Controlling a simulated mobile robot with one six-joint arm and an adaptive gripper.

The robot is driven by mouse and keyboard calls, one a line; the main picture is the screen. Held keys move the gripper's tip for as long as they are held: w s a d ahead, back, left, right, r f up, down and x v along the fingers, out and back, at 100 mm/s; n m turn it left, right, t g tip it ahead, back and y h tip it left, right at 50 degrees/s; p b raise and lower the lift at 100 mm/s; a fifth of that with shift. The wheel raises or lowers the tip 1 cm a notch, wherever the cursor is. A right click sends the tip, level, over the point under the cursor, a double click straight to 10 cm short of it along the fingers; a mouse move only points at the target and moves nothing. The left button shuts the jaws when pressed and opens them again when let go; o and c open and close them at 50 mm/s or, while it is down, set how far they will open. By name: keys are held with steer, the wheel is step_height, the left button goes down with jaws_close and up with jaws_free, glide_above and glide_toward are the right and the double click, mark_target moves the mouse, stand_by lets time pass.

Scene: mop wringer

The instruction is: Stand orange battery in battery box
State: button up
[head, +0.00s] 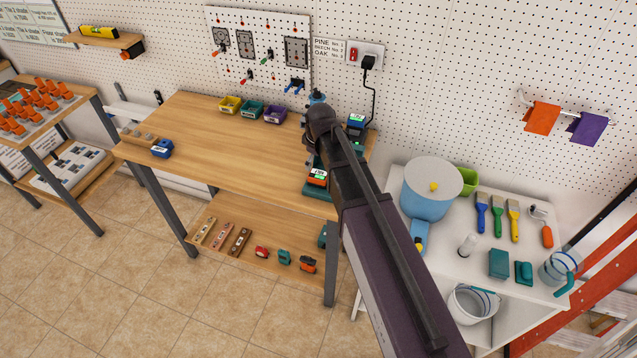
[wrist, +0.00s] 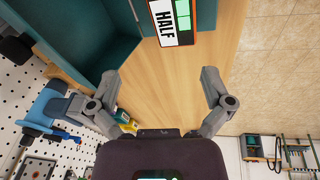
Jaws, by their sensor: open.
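My gripper (wrist: 160,78) is open and empty. The battery is beyond the fingertips, apart from them. In the head view my arm hides the fingers. I cannot tell for sure which container is the battery box. A blue battery (head: 162,149) is at the bench's left end, beside a wooden block (head: 140,135) holding several grey round pieces.
The teal machine (wrist: 110,35) is close beside the left finger. A charger-like unit (head: 357,121) with a cord is at the back right. Yellow (head: 229,105), teal (head: 251,109) and purple (head: 275,113) bins line the back edge. The middle of the bench (head: 215,150) is clear.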

steer(key=m+t+b, duration=0.1)
steer(key=w+a+m+t, duration=0.1)
steer(key=t+b, duration=0.1)
steer(key=t, duration=0.1)
steer(key=shift+w+a+f+m+y+b, duration=0.2)
steer(key=shift+w+m+y+b, duration=0.1)
steer(key=shift+m+b, duration=0.1)
steer(key=w+a+m+t+h+b, duration=0.4)
steer(key=m+t+b, duration=0.6)
steer(key=b, duration=0.4)
steer(key=shift+w+a+m+h, duration=0.15)
steer(key=shift+w+m+h, duration=0.75)
steer(key=shift+h, duration=0.2)
stand_by(0.4)
steer(key=shift+h+b, duration=0.3)
steer(key=shift+m, duration=0.3)
